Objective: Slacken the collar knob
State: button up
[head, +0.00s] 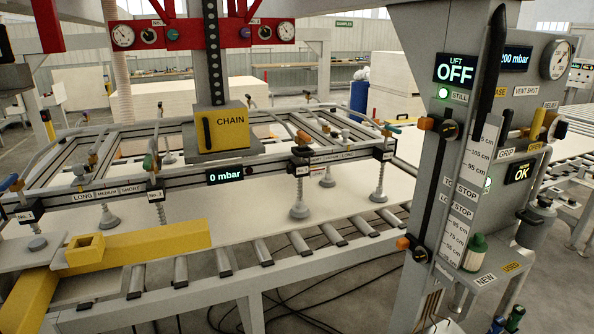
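Two stop collars sit one above the other on the upright rod of the grey control column, at the right of the head view. The upper collar has an orange part and a round black knob (449,130). The lower collar has the same orange part and black knob (420,255). A centimetre scale (486,150) with plates reading "TOP STOP" and "LOW STOP" runs beside the rod. I cannot tell which collar the task means, nor how tight either knob is. My gripper is not in view.
The lift display (456,71) reads OFF, with a green lamp marked STILL. The suction frame (180,180) hangs over a pale board (240,215) on rollers, its display reading 0 mbar. Yellow beams (140,243) lie at lower left.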

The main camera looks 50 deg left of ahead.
aim_at(288, 169)
jog(key=i, duration=1.85)
jog(key=u, duration=3.45)
